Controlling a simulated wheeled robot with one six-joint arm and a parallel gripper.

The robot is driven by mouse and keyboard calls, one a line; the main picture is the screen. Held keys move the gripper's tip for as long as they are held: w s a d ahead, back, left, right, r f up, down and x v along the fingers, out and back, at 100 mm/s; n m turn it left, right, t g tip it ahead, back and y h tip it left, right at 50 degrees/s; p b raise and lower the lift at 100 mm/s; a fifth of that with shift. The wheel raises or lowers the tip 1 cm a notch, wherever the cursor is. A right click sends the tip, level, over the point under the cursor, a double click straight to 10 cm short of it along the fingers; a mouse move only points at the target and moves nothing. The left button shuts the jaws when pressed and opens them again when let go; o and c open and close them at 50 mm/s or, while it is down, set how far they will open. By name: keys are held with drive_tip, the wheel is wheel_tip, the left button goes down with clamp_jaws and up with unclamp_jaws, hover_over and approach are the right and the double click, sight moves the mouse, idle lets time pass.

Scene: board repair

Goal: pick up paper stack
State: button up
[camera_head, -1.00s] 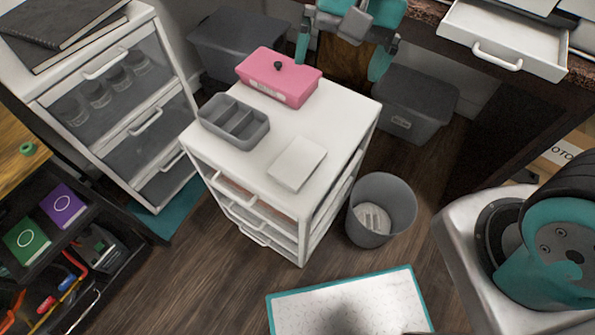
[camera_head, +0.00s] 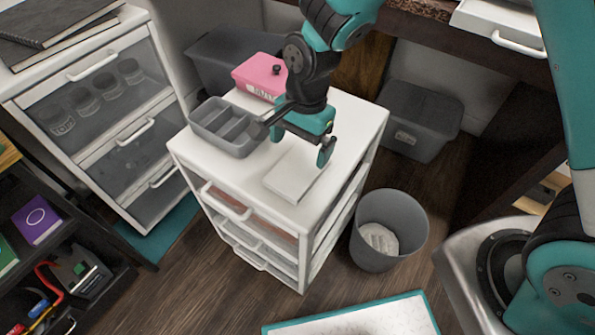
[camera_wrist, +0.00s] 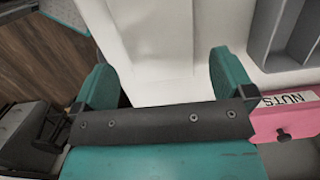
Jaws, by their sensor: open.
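The paper stack (camera_head: 293,183) is a flat white block lying on top of the white drawer cabinet (camera_head: 352,118), near its front right edge. My gripper (camera_head: 299,146) is open and empty above the cabinet top, over the back side of the stack. Its two teal fingers are apart and point down. In the wrist view my gripper (camera_wrist: 160,62) has a white surface between and beyond its fingers. The stack's outline is hard to tell from the cabinet top there.
A grey divided tray (camera_head: 226,128) stands left of my gripper on the cabinet. A pink box labelled NUTS (camera_wrist: 288,120) sits at the back, partly hidden by my arm in the head view. A grey waste bin (camera_head: 388,230) stands on the floor to the right.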

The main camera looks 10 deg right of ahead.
sight(298, 168)
drive_tip(key=f, duration=0.1)
drive_tip(key=f+b, duration=0.1)
drive_tip(key=f, duration=0.1)
drive_tip(key=s+f, duration=0.1)
drive_tip(key=f, duration=0.1)
drive_tip(key=shift+a+f, duration=0.2)
drive_tip(key=shift+a, duration=0.05)
drive_tip(key=c, duration=0.7)
drive_tip(key=shift+r, duration=0.15)
